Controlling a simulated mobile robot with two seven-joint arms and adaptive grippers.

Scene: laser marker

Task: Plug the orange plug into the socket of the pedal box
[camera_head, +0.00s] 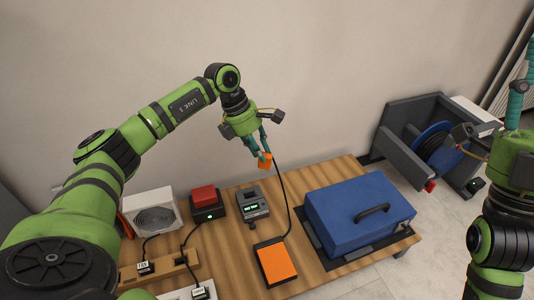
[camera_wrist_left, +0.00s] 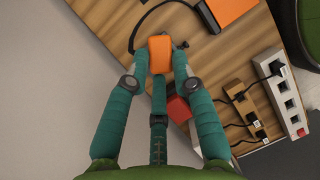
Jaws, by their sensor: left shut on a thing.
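My left gripper (camera_head: 262,153) is shut on the orange plug (camera_head: 265,161), held above the back of the wooden table. In the left wrist view the plug (camera_wrist_left: 160,46) sits between the teal fingertips (camera_wrist_left: 160,62). A black cable runs from the plug to the orange foot pedal (camera_head: 277,262) at the table's front. A small grey box with a lit green display (camera_head: 253,206), which looks like the pedal box, stands below and left of the plug, apart from it. Its socket cannot be made out. My right gripper (camera_head: 521,85) points up at the right edge, partly cut off.
A red-topped black box (camera_head: 206,203) and a white fan unit (camera_head: 151,212) stand left of the grey box. A wooden block with plugs (camera_head: 160,269) lies front left. A blue case (camera_head: 358,213) fills the table's right side. A cable reel (camera_head: 436,146) stands beyond it.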

